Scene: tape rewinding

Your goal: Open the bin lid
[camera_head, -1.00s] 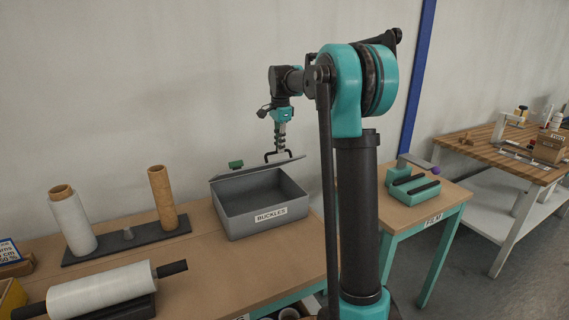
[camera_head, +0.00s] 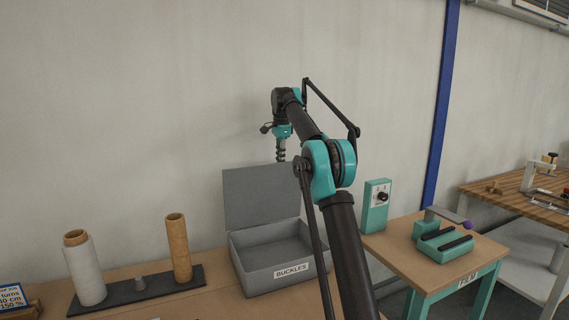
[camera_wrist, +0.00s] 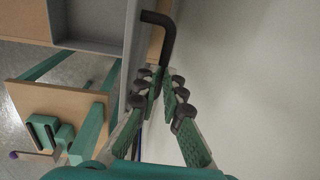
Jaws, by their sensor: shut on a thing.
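The grey bin (camera_head: 268,262), labelled BUCKLES, stands on the wooden table with its lid (camera_head: 262,197) raised to about upright at the back edge. The bin's inside shows and looks empty. My gripper (camera_wrist: 166,82) is shut on the black bent handle (camera_wrist: 160,32) of the lid in the wrist view. In the head view my gripper is above and behind the lid's top edge, and its fingertips and the handle are hidden behind the lid. The bin also shows at the top left of the wrist view (camera_wrist: 92,22).
A white roll (camera_head: 86,272) and a brown roll (camera_head: 178,248) stand on a dark base left of the bin. A teal control box (camera_head: 375,205) and a teal device (camera_head: 446,249) are to the right, near the FILM table. The wall is close behind the lid.

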